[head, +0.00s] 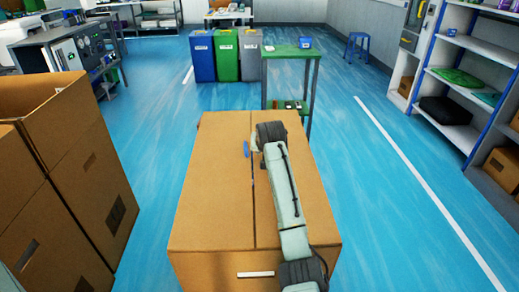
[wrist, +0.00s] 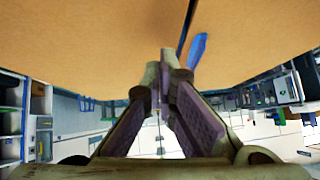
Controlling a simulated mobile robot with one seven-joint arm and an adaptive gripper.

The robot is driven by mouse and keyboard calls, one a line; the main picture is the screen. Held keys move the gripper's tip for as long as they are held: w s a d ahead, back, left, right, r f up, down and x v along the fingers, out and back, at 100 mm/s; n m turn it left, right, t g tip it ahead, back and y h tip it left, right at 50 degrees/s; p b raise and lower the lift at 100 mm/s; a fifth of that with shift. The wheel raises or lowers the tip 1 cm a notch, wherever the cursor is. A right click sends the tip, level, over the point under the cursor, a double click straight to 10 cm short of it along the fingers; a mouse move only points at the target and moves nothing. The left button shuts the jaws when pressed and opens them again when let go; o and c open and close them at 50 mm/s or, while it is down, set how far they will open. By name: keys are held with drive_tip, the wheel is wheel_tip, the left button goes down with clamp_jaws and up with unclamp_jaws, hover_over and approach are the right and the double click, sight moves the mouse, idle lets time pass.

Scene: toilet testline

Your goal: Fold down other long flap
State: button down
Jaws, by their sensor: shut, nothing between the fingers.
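A cardboard box (head: 205,254) stands in the middle of the head view. Its two long top flaps, the left flap (head: 212,190) and the right flap (head: 318,228), look flat, with a thin dark seam between them. My arm reaches over the right flap. My gripper (head: 254,146) is over the seam toward the far end, partly hidden by my wrist. In the wrist view my gripper (wrist: 164,62) is shut and empty, its tips close to the cardboard (wrist: 90,40); contact is unclear. A small blue piece (head: 246,150) shows by the seam, also in the wrist view (wrist: 198,48).
Tall cardboard boxes (head: 75,130) stand close on the left. A green table (head: 290,52) is just beyond the box. Blue, green and grey bins (head: 227,56) stand behind. Shelves (head: 465,80) line the right. The blue floor on the right is clear.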

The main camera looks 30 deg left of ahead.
wheel_tip(320, 180, up, 3)
drive_tip(key=shift+p, duration=0.7)
drive_tip(key=s+b+v, duration=0.1)
drive_tip(key=b+v, duration=0.2)
drive_tip(key=v, duration=0.6)
drive_tip(key=shift+b, duration=0.4)
drive_tip(key=shift+f, duration=0.1)
